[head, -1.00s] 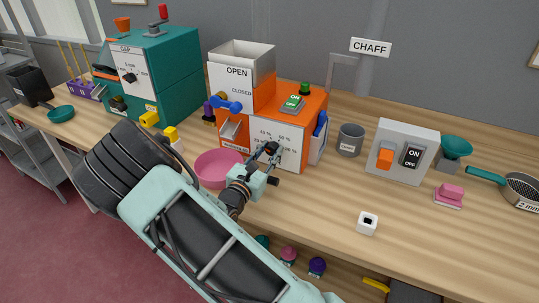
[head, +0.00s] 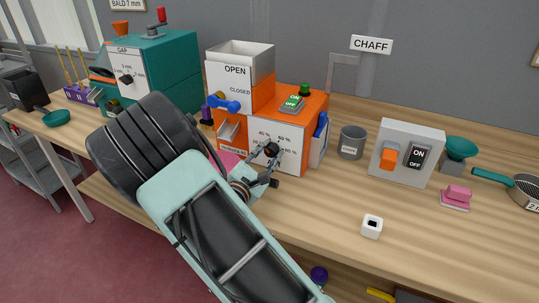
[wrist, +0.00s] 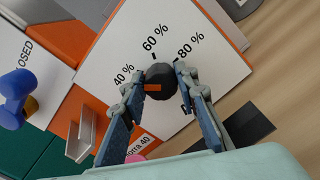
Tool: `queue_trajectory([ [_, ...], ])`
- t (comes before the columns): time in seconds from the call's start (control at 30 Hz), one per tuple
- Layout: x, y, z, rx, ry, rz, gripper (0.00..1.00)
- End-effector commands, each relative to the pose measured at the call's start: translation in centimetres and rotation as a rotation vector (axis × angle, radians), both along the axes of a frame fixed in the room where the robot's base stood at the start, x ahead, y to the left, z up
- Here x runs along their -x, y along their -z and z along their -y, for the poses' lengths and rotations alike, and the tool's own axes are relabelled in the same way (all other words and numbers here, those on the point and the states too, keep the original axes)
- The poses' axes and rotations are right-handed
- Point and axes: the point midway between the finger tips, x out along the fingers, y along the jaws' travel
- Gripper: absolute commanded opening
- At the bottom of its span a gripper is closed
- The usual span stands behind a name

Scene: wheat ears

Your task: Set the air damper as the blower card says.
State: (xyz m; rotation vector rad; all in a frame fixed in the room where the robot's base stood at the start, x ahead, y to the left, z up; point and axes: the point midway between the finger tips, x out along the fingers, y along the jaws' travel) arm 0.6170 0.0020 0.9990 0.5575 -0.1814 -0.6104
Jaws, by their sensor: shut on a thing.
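The orange blower (head: 312,110) stands on the bench with a white dial plate (head: 290,155) on its front. In the wrist view the dial plate (wrist: 112,48) reads 40 %, 60 % and 80 %. The dark damper knob (wrist: 160,72) sits below the 60 % mark, with an orange mark on its lower side; which value it points at I cannot tell. My gripper (wrist: 160,84) has a finger on each side of the knob and is shut on it. In the head view my gripper (head: 268,154) is at the dial plate. I cannot make out a blower card.
A blue handle (head: 226,106) sticks out at the blower's left, by OPEN and CLOSED. A pink bowl (head: 226,160) is mostly behind my arm.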

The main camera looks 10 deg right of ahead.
Motion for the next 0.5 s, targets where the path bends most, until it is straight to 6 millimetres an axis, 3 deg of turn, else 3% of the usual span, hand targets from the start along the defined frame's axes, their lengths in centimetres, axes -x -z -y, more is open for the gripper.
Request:
queue_trajectory([
  [0.27,0.01,0.02,-0.02,0.000,-0.001,-0.001,0.04],
  [0.3,0.01,0.02,-0.02,0.000,-0.001,-0.001,0.30],
  [0.43,0.01,0.02,-0.01,0.000,-0.001,-0.001,0.44],
  [0.5,0.01,0.01,-0.02,0.000,-0.001,-0.001,0.45],
])
